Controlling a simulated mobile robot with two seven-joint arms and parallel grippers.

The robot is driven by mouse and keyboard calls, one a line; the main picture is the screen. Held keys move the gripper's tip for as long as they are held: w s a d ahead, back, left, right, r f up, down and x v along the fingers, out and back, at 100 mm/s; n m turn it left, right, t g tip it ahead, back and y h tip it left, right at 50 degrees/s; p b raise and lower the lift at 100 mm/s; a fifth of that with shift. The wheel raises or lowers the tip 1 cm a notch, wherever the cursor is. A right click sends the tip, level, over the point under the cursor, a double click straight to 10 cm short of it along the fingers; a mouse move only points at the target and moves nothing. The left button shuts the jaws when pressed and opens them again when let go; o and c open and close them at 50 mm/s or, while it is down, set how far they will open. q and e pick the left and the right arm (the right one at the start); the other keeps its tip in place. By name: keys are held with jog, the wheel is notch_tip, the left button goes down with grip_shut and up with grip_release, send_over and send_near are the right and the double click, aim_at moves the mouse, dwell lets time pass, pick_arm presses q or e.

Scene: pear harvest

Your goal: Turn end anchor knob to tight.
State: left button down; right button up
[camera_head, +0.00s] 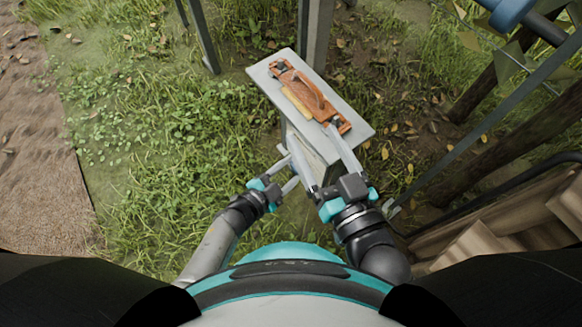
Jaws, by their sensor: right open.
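I cannot make out for certain an end anchor knob. A blue rounded part (508,12) on a dark bar shows at the top right corner, cut off by the frame; I cannot tell if it is the knob. My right gripper (314,138) is open and empty, its long fingers spread at the near edge of a small grey stand. My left gripper (289,171) is lower and to the left, with its fingers apart and nothing seen between them. Both grippers are well away from the blue part.
The grey stand (356,117) bears an orange-brown tool (313,100) with dark ends. A slanting metal bar (497,103) and dark wooden posts (510,147) crowd the right side. Wooden slats (480,243) lie at the lower right. Grass on the left is open.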

pick_arm(q)
jog(key=shift+c, duration=1.5)
grip_release()
